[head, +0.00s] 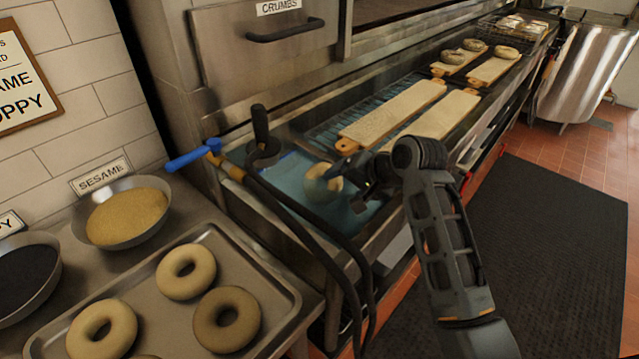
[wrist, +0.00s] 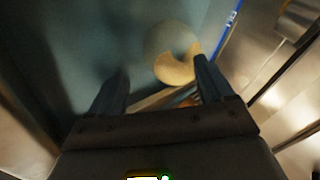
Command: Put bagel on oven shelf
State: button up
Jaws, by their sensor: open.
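A bagel (head: 322,181) sits in the blue basin (head: 292,172) in the middle of the head view. It also shows in the wrist view (wrist: 178,66), where its upper part looks tinted like the water and its lower part is tan, so it seems partly submerged. My gripper (head: 350,186) is open at the bagel's right side in the head view. In the wrist view the bagel lies beyond the fingertips, nearer the right finger; I cannot tell whether they touch. Which surface is the oven shelf is unclear; a dark opening (head: 395,12) shows at the top.
Boards (head: 392,112) lie on a rack behind the basin, with bagels on farther boards (head: 455,56). Black hoses (head: 305,208) cross the basin's front. A tray (head: 285,290) of bagels and a sesame bowl (head: 128,212) stand at left. A dark mat (head: 560,230) covers the floor at right.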

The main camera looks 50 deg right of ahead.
aim_at(337, 188)
jog(key=x, duration=0.5)
jog(key=shift+c, duration=0.2)
jog(key=shift+r, duration=0.1)
jog(key=c, duration=1.1)
jog(key=shift+r, duration=0.1)
jog(key=shift+c, duration=0.7)
